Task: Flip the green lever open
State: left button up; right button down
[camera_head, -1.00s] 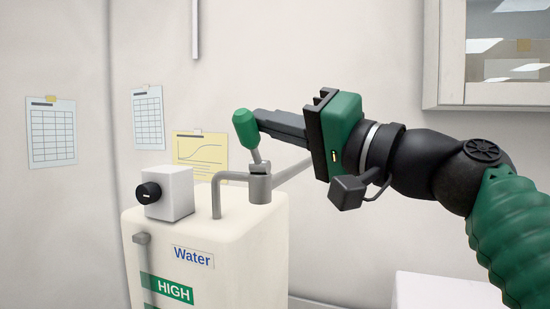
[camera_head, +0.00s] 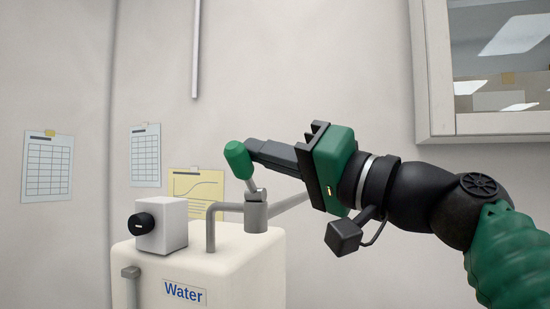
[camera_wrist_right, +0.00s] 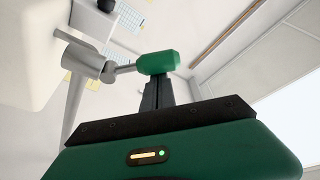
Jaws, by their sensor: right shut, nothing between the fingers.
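The green lever (camera_head: 238,159) has a green knob on a short grey stem. It stands on a grey valve fitting (camera_head: 255,213) on the pipe above the white Water tank (camera_head: 240,262), and it leans up and to the left. My right gripper (camera_head: 251,149) is shut and empty, its fingertips at the right side of the knob, seemingly touching it. In the right wrist view the green knob (camera_wrist_right: 158,63) sits right at the tips of the shut fingers (camera_wrist_right: 157,83). My left gripper is not in view.
A white box with a black knob (camera_head: 145,222) stands on the tank's left part. A grey pipe (camera_head: 211,230) runs into the tank top. Paper charts (camera_head: 47,166) hang on the wall behind. A framed window (camera_head: 500,60) is at upper right.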

jog(key=b+v, duration=0.6)
jog(key=v, duration=1)
jog(key=shift+s+d+f+b, duration=0.2)
jog(key=shift+b, duration=0.1)
jog(key=shift+w+d, duration=0.1)
jog(key=shift+d, duration=0.1)
